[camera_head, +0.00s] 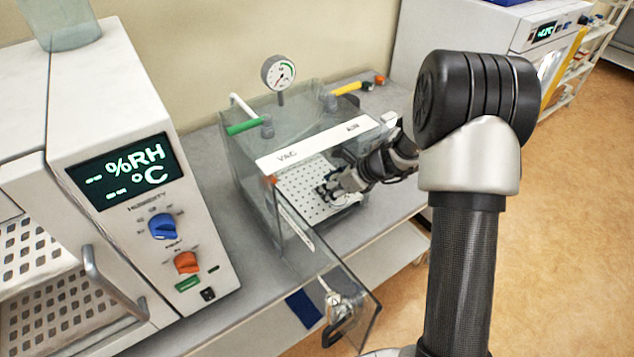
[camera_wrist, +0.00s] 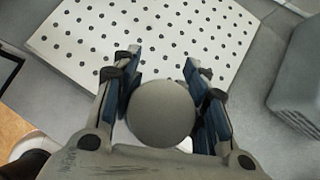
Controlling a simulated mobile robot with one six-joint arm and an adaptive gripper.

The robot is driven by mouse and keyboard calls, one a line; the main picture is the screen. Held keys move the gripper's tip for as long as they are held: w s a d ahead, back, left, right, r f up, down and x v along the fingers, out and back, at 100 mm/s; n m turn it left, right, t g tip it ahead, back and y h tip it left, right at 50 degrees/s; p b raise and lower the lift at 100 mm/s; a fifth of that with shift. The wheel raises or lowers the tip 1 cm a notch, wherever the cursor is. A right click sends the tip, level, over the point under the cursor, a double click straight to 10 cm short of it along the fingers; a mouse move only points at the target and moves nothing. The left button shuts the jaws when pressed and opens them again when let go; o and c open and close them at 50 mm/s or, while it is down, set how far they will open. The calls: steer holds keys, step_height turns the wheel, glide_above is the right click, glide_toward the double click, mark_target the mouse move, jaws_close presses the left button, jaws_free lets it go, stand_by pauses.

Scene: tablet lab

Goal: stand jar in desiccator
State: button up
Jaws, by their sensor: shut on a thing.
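The desiccator (camera_head: 290,118) is a clear box with a gauge on top and "VAC" and "AIR" on its front strip. Its clear door (camera_head: 330,285) stands open toward the front. Inside lies a white perforated plate (camera_head: 296,190), which also shows in the wrist view (camera_wrist: 85,50). My gripper (camera_head: 335,188) reaches in through the open front from the right, low over the plate. In the wrist view my gripper (camera_wrist: 160,65) is shut on the jar, whose round grey top (camera_wrist: 163,113) shows between the blue-padded fingers. The jar's base is hidden, so I cannot tell whether it touches the plate.
A humidity cabinet (camera_head: 120,110) with a lit display stands close on the left. Another white instrument (camera_head: 470,25) stands at the back right. Grey bench top (camera_head: 385,205) is free right of the desiccator. A grey block (camera_wrist: 300,85) shows at right in the wrist view.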

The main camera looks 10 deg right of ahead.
steer(key=w+a, duration=0.3)
steer(key=shift+f, duration=0.2)
steer(key=shift+f+b, duration=0.2)
steer(key=shift+b, duration=0.2)
steer(key=shift+s+d+r, duration=0.1)
steer(key=shift+d, duration=0.05)
steer(key=shift+f, duration=0.25)
steer(key=o, duration=1.3)
